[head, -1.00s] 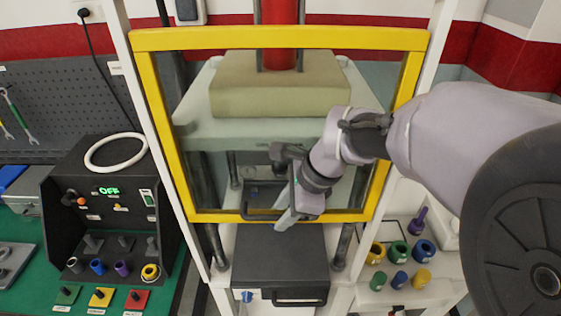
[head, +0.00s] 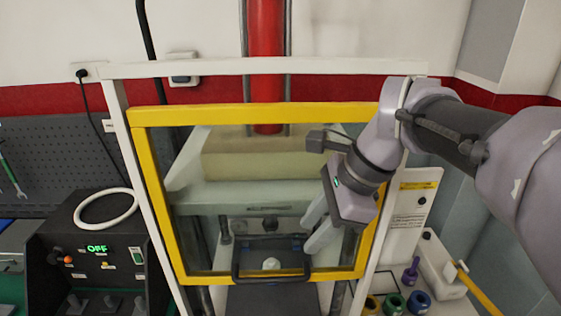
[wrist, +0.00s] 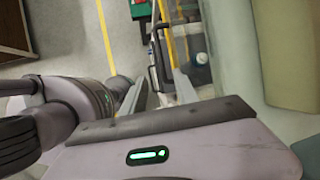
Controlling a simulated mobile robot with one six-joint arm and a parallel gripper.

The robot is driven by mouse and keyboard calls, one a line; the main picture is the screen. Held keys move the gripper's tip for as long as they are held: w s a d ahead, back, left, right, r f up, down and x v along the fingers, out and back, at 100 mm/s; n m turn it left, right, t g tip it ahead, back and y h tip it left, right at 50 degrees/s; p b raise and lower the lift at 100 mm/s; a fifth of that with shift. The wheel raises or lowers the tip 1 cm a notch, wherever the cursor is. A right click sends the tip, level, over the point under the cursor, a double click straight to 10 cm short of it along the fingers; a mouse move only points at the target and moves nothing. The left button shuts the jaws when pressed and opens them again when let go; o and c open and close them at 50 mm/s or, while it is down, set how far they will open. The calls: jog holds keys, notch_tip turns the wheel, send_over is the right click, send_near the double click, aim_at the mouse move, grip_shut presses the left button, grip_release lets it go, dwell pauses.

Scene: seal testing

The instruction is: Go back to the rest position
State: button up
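The press has a yellow-framed glass door (head: 262,115), which stands lowered across its front. A black handle (head: 272,279) sits on the door's lower bar. My gripper (head: 318,225) is in front of the lower right of the glass, above and to the right of the handle. Its two pale fingers are apart with nothing between them. In the wrist view the fingers (wrist: 158,91) are also apart. A small white round piece (head: 271,263) shows behind the glass.
A black control box (head: 95,250) with a green OFF display and a white ring (head: 107,208) on top stands at left. Colored rings and a purple plug (head: 411,272) lie at lower right.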

jog(key=s+f+n+t+b, duration=0.1)
jog(key=s+f+n+b, duration=0.3)
jog(key=f+b, duration=0.4)
jog(key=s+f+n+t+h+b, duration=0.1)
jog(key=s+f+n+b, duration=0.4)
jog(key=f+b, duration=0.4)
jog(key=s+d+f+n+t+h+b, duration=0.1)
jog(key=s+f+n+b, duration=0.3)
jog(key=f, duration=1.2)
jog(key=b, duration=0.4)
jog(key=shift+s+t, duration=0.3)
jog(key=shift+s, duration=0.05)
jog(key=shift+b, duration=0.3)
